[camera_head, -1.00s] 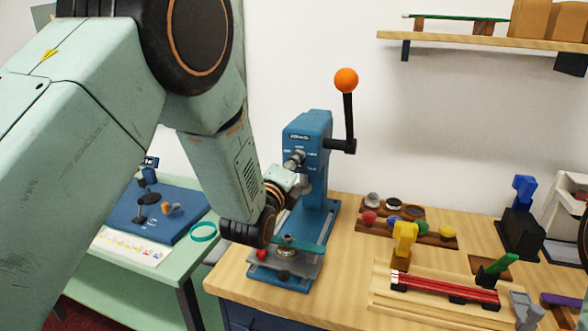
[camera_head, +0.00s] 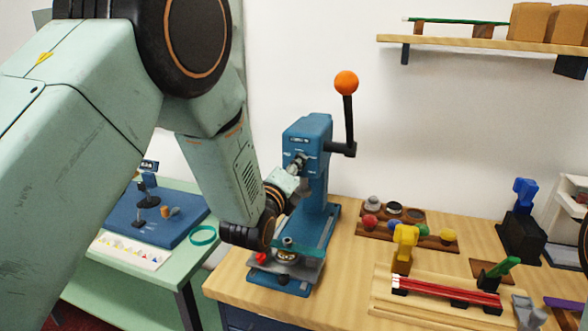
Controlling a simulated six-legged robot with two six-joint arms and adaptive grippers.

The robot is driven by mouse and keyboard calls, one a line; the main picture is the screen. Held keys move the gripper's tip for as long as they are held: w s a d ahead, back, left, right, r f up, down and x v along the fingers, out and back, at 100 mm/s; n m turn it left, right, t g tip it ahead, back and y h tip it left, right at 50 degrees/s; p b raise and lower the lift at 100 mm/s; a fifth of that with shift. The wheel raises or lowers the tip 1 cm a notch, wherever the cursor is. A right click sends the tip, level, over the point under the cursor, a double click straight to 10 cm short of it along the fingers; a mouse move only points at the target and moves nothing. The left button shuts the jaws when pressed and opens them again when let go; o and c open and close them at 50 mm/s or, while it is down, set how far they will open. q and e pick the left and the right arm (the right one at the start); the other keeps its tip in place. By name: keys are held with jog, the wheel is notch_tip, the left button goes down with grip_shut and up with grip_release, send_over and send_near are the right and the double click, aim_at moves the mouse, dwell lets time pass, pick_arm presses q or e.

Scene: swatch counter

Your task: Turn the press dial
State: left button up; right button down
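The blue press (camera_head: 308,135) stands upright on the wooden counter, with its orange-knobbed lever (camera_head: 346,84) raised at the right. A small silver dial (camera_head: 297,163) sits on the front of the press body. My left arm comes in from the left, and its gripper (camera_head: 299,170) is up against the dial. The wrist and small size hide the fingers, so I cannot tell if they are shut on the dial. Below, a metal plate with a small round piece (camera_head: 287,254) and a red knob (camera_head: 261,258) sits on the press base. My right gripper is not in view.
On the counter (camera_head: 350,270) to the right are a wooden rack of coloured knobs (camera_head: 408,228), a yellow clamp (camera_head: 404,246) and a tray with red rods (camera_head: 447,289). A green side table with a blue board (camera_head: 160,214) stands at left. A shelf (camera_head: 480,39) hangs above right.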

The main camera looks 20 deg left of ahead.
pick_arm(q)
jog(key=o, duration=0.3)
jog(key=s, duration=1.2)
jog(key=shift+a, duration=0.2)
